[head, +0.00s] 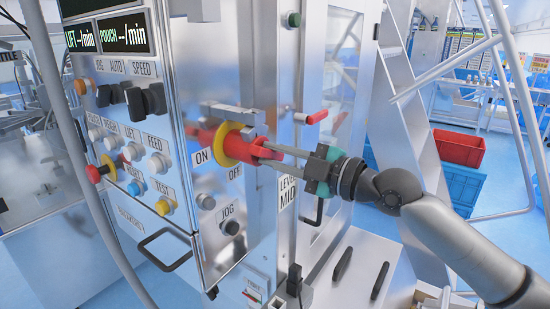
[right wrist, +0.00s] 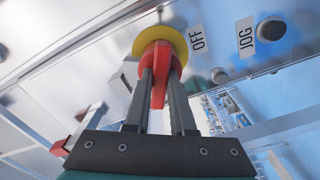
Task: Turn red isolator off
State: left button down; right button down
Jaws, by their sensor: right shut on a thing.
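The red isolator (head: 240,147) is a red rotary handle on a yellow disc, mounted on the side face of the steel cabinet, with an ON label at its left and an OFF label below it. In the right wrist view the red handle (right wrist: 158,62) stands out from the yellow disc, near the OFF label. My right gripper (head: 268,160) comes from the right and is shut on the handle, one finger on each side of its grip. The fingers hide part of the handle. My left gripper is not in view.
The control panel (head: 128,130) with buttons and black switches is at the left. A red-tipped lever (head: 316,117) sticks out just above my right gripper. A black JOG button (head: 231,228) is below the isolator. Red (head: 459,147) and blue crates stand behind at the right.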

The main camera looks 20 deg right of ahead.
jog(key=m+p, duration=0.1)
jog(key=m, duration=0.4)
jog(key=shift+m, duration=0.3)
jog(key=m+p, duration=0.1)
jog(key=m, duration=0.5)
jog(key=shift+p, duration=0.4)
jog(key=shift+m, duration=0.4)
jog(key=c, duration=0.8)
grip_release()
jog(key=shift+o, duration=0.2)
jog(key=shift+s+d, duration=0.1)
